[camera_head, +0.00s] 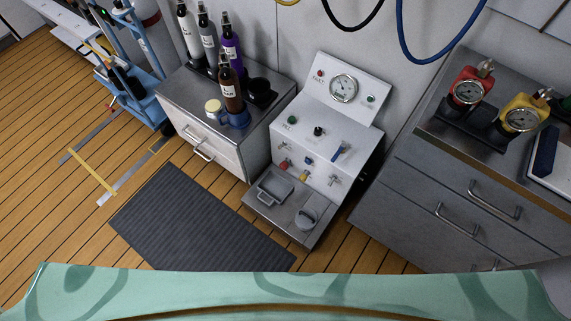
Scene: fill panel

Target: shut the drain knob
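The fill panel (318,153) is a white cabinet in the middle of the head view, with a sloped top and an upright gauge board. On its top are a green knob (291,120), a black knob (319,131) and a blue lever (339,150). Its front face carries a red knob (284,163), a small blue knob (308,160), a yellow knob (303,176) and a silver tap-like handle (333,181). The labels are too small to read, so I cannot tell which is the drain knob or how it is set. Neither gripper is in view.
A steel tray (257,196) juts from the panel's foot. A bottle cabinet (226,146) stands left, a grey drawer unit (450,205) right. A dark mat (200,220) lies on the wooden floor in front. Hoses (436,58) hang above. A blue cart (144,92) is far left.

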